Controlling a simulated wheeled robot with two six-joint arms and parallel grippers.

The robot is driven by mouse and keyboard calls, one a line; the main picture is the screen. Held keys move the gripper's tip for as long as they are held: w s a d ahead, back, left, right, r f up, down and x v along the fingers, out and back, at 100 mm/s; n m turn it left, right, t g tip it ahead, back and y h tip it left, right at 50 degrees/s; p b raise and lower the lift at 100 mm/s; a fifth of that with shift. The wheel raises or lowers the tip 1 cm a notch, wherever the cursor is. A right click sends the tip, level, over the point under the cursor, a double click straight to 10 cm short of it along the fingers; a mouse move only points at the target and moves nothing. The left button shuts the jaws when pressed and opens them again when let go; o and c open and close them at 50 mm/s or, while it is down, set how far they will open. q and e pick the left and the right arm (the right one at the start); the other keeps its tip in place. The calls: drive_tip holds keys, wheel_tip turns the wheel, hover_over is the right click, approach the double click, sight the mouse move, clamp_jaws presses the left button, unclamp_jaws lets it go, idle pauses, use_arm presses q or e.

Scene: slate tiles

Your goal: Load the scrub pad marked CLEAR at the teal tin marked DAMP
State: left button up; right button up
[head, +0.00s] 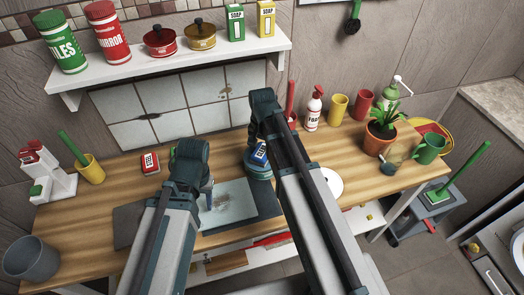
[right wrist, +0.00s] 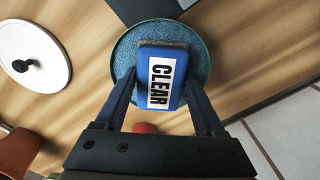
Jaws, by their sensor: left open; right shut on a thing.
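The scrub pad marked CLEAR (right wrist: 166,92) is a blue block with a grey scrub edge and a white label. My right gripper (right wrist: 160,88) is shut on its sides. In the right wrist view the pad is over the round teal tin (right wrist: 124,62), which has a speckled blue inside; I cannot tell whether they touch. In the head view the pad (head: 260,153) shows just above the tin (head: 258,173), partly behind my right arm. No DAMP mark is readable. My left gripper (head: 208,192) is open over the pale board, mostly hidden by its own arm.
A red labelled block (head: 150,163) lies at the table's left. A white round lid (right wrist: 34,52) with a black knob is beside the tin. A potted plant (head: 380,138), cups and a foam bottle (head: 313,112) stand at the right. A loaded shelf (head: 180,62) hangs above.

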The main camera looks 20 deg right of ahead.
use_arm(q)
drive_tip(key=shift+r, duration=0.15)
use_arm(e)
drive_tip(key=shift+r, duration=0.1)
wheel_tip(320, 180, up, 7)
drive_tip(key=p, duration=0.7)
use_arm(q)
wheel_tip(320, 180, up, 7)
